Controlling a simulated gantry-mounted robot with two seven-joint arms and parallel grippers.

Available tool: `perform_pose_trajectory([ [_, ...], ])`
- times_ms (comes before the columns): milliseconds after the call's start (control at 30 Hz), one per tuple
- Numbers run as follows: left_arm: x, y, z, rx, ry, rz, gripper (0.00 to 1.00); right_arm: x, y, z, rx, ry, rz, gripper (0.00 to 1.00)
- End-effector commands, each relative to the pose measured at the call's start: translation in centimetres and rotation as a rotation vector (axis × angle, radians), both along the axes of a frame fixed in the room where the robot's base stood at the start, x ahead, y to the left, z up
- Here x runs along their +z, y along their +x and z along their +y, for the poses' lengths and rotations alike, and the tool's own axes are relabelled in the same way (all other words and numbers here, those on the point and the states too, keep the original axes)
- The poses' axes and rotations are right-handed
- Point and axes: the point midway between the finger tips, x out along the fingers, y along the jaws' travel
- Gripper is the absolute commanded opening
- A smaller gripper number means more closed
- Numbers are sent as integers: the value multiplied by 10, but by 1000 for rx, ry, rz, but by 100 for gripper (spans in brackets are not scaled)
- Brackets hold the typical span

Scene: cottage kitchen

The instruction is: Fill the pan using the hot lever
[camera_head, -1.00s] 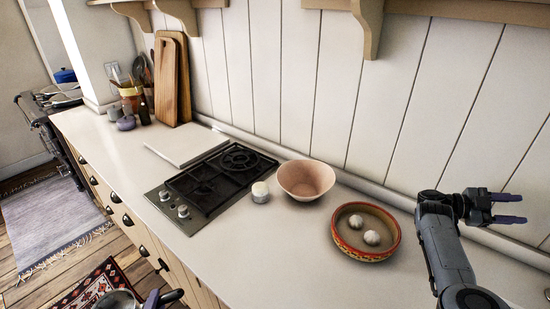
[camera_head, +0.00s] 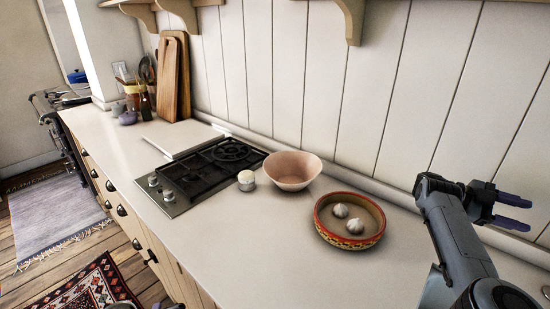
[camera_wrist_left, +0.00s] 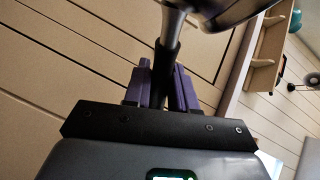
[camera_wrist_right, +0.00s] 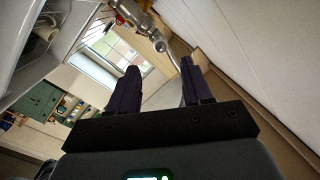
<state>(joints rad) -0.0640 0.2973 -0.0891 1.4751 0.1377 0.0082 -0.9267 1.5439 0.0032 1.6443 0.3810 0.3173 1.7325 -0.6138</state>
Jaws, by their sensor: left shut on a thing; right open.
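My left gripper (camera_wrist_left: 163,75) is shut on the dark handle (camera_wrist_left: 169,48) of the pan. The pan's metal body (camera_wrist_left: 228,8) shows at the top of the left wrist view. In the head view only a sliver of the pan (camera_head: 122,305) shows at the bottom edge. My right gripper (camera_head: 508,208) is open and empty, above the counter at the right, near the wall. In the right wrist view its two fingers (camera_wrist_right: 160,70) are apart. Beyond them is a shiny metal fitting (camera_wrist_right: 140,22) that looks like a tap, with a small red part. Its hot lever cannot be told clearly.
On the counter (camera_head: 250,245) stand a red-rimmed dish (camera_head: 349,245) with two white bulbs, a pink bowl (camera_head: 292,182), a small white pot (camera_head: 246,182) and a black hob (camera_head: 205,170). Cutting boards (camera_head: 174,80) lean at the back left. The front counter is clear.

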Motion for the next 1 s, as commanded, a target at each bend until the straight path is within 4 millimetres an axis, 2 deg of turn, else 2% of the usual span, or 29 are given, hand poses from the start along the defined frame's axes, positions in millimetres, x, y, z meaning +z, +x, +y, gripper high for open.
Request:
perform_pose_trajectory([
  [500,0,0,0,0,1,-2,0,-2,-41,-68,-2,1,1,49],
  [700,-1,0,0,0,1,-3,0,-1,-49,-81,-1,0,0,49],
  [1000,-1,0,0,0,1,-3,0,-1,-50,-84,0,1,-1,49],
])
